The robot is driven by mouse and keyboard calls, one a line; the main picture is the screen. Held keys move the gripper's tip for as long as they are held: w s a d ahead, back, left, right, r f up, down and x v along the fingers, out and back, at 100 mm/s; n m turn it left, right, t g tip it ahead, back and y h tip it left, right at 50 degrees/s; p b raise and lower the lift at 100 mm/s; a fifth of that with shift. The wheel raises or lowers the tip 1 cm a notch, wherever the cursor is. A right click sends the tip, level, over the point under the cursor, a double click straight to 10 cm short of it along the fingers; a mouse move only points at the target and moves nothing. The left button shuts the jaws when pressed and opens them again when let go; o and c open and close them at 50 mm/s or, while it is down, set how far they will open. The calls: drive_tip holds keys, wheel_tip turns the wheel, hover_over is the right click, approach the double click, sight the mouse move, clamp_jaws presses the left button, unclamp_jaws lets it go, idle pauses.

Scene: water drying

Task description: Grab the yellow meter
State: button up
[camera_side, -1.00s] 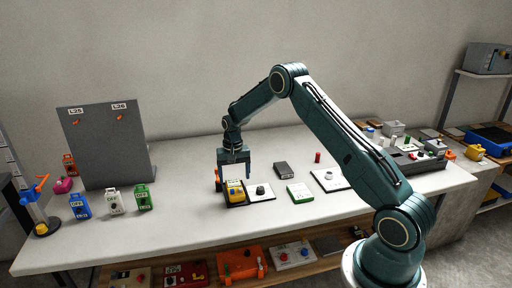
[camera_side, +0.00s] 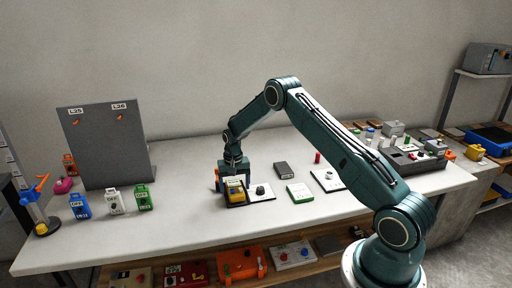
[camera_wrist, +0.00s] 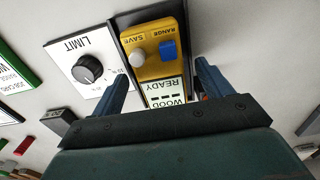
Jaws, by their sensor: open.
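The yellow meter (camera_side: 235,191) lies on the table in the side view, next to a white card with a black knob. In the wrist view the yellow meter (camera_wrist: 154,55) shows a grey knob, a blue button and a display reading READY and WOOD. My gripper (camera_side: 235,176) is low over the meter. In the wrist view my gripper (camera_wrist: 163,85) is open, with one finger on each side of the meter's near end. A gap shows on the left side; whether the right finger touches cannot be told.
The white LIMIT card (camera_wrist: 84,65) with a black knob lies just left of the meter in the wrist view. The table front is clear.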

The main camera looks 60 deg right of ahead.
sight(235, 187)
drive_tip(key=c, duration=1.2)
drive_tip(key=shift+r, duration=0.15)
drive_tip(key=shift+c, duration=0.2)
wheel_tip(235, 187, up, 20)
idle(0.4)
